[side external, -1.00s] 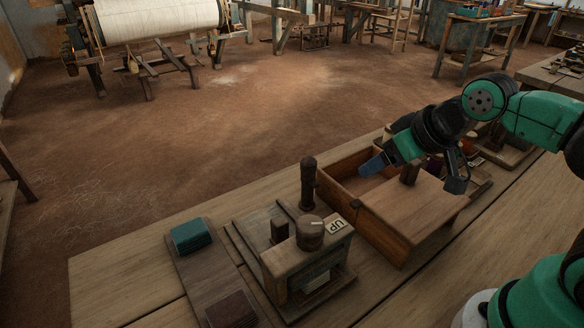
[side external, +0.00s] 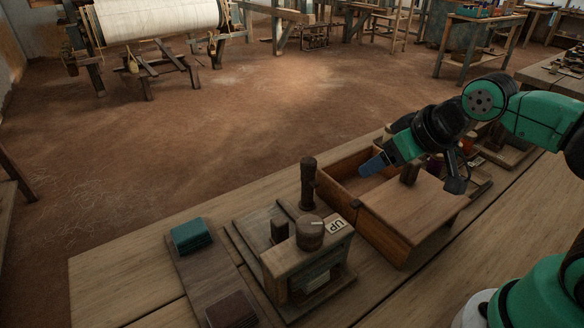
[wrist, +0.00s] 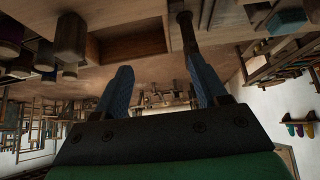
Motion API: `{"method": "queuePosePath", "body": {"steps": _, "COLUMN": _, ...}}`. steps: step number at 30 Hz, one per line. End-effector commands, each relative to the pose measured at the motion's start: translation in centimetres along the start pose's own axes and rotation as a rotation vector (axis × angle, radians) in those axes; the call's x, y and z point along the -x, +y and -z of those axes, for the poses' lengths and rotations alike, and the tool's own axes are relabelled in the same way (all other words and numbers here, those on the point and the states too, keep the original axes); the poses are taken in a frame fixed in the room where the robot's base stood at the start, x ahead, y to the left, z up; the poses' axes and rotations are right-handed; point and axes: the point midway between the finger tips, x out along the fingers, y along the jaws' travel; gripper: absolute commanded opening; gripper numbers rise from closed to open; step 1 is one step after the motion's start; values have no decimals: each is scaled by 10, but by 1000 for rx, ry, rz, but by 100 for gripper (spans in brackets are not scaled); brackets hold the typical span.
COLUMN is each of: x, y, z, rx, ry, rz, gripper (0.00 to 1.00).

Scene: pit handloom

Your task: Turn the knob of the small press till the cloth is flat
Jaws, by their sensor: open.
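The small press (side external: 275,262) is a wooden frame on the bench, with a round brown knob (side external: 310,237) on top and a tag reading UP (side external: 337,226) beside it. Under the press top I see a dark opening with a thin pale edge (side external: 318,281). I cannot tell whether that edge is the cloth or how flat it lies. My gripper (side external: 412,176) is well to the right of the press, above a wooden box. Its blue fingers are apart and hold nothing; they also show in the wrist view (wrist: 160,76).
The open-topped wooden box (side external: 339,185) has a lid (side external: 415,210) with an upright handle under my gripper. A dark upright post (side external: 308,180) stands behind the knob. A board left of the press carries a teal stack (side external: 191,235) and a brown stack (side external: 232,311). The bench's far left is clear.

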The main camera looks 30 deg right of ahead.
Motion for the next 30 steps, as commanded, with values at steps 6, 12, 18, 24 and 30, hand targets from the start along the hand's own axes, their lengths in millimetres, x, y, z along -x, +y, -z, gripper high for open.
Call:
{"method": "queuePosePath", "body": {"steps": 6, "x": 0, "y": 0, "z": 0, "rx": 0, "ry": 0, "rz": 0, "gripper": 66}}
{"method": "queuePosePath", "body": {"steps": 12, "x": 0, "y": 0, "z": 0, "rx": 0, "ry": 0, "rz": 0, "gripper": 66}}
{"method": "queuePosePath", "body": {"steps": 18, "x": 1, "y": -9, "z": 3, "rx": 56, "ry": -35, "rz": 21, "gripper": 79}}
{"method": "queuePosePath", "body": {"steps": 24, "x": 11, "y": -66, "z": 14, "rx": 429, "ry": -260, "rz": 145, "gripper": 79}}
{"method": "queuePosePath", "body": {"steps": 30, "x": 25, "y": -124, "z": 13, "rx": 826, "ry": -479, "rz": 268, "gripper": 79}}
